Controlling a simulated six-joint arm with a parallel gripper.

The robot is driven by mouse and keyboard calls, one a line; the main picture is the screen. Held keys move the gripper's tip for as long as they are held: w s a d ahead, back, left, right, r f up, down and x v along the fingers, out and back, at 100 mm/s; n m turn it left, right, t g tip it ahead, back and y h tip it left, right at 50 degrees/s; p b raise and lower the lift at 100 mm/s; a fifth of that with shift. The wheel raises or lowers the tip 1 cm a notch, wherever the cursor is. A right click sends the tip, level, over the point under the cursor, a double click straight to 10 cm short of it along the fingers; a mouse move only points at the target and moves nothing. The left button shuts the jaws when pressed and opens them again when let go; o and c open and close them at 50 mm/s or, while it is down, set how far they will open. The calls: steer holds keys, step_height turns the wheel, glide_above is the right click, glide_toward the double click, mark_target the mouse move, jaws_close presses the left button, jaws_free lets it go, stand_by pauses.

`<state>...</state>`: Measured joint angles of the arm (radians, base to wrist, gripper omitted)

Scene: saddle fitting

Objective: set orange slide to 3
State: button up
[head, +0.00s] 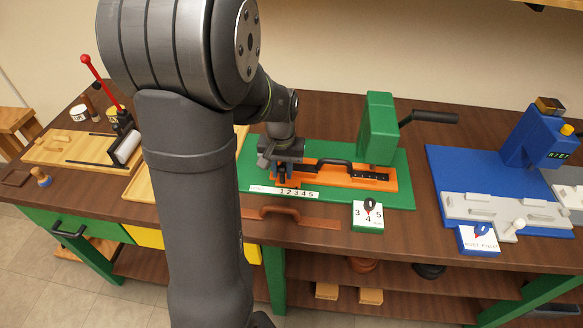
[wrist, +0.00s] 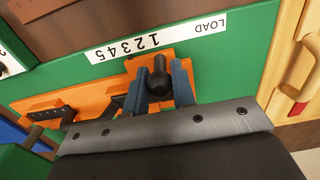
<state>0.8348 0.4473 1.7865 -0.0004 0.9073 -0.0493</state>
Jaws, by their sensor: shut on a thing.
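The orange slide (head: 378,183) lies along the green base plate (head: 402,200) of the green press. It also shows in the wrist view (wrist: 75,97). My gripper (head: 282,174) is at the slide's left end in the head view. In the wrist view its blue fingers (wrist: 158,88) are shut on the slide's black knob (wrist: 159,77), one on each side. The white scale strip (head: 284,192) with LOAD and 1 to 5 lies in front of the slide. The knob is nearest the 1 and 2 marks (wrist: 147,42); I cannot tell the exact setting.
The green press head (head: 379,128) with its dark lever (head: 435,117) stands over the slide's right part. A card with a dial (head: 368,215) sits at the front edge. A blue machine (head: 535,135) stands at right; wooden trays (head: 75,150) lie at left.

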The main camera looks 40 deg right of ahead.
steer(key=o, duration=0.7)
steer(key=shift+r, duration=3)
step_height(320, 180, down, 6)
steer(key=shift+f, duration=0.1)
steer(key=shift+s+d, duration=0.15)
